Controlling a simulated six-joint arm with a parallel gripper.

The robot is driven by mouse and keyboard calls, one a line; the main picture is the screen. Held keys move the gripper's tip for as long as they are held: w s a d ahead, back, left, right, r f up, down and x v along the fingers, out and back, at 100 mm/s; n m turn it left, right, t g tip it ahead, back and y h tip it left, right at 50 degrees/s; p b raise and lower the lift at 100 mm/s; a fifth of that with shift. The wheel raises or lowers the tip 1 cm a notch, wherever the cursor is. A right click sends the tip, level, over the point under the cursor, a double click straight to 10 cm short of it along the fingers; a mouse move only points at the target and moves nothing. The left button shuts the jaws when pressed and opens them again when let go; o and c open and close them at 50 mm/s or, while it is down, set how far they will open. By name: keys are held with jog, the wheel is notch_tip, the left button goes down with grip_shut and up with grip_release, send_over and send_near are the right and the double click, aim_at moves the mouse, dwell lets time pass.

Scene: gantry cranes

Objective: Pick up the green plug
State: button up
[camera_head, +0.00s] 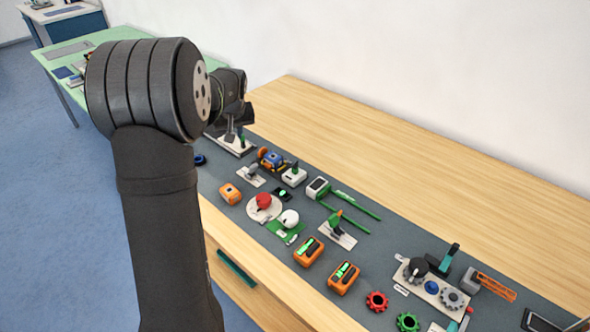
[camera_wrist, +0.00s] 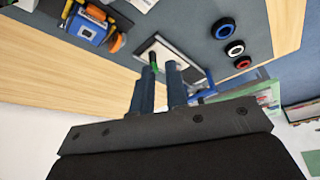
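A small green upright piece, which looks like the green plug (camera_wrist: 154,58), stands on a white plate (camera_wrist: 178,54) in the wrist view. In the head view the green piece (camera_head: 241,139) shows at the far end of the grey mat, partly hidden by my arm. My gripper (camera_wrist: 160,70) has its two fingers apart with a gap between them. The fingertips are close to the green piece, which shows just beyond them, nearer the left finger. I cannot tell whether they touch it. In the head view my gripper (camera_head: 232,132) is above the white plate (camera_head: 236,148).
A blue frame-like part (camera_wrist: 203,92) is close to the right finger. Black, red and blue rings (camera_wrist: 235,48) lie to its right. A blue and orange device (camera_wrist: 90,28) is at left. In the head view, several small devices cover the mat (camera_head: 375,240); bare wood (camera_head: 400,150) lies behind.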

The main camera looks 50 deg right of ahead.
jog(key=o, duration=0.5)
notch_tip(320, 180, up, 6)
jog(key=m+g+h, duration=0.2)
jog(key=m+g, duration=0.2)
jog(key=m, duration=0.8)
send_over(294, 166)
jog(key=a, duration=0.7)
jog(key=shift+d, duration=0.15)
jog(key=x, duration=1.6)
jog(key=shift+d+f, duration=0.3)
jog(key=shift+d, duration=0.15)
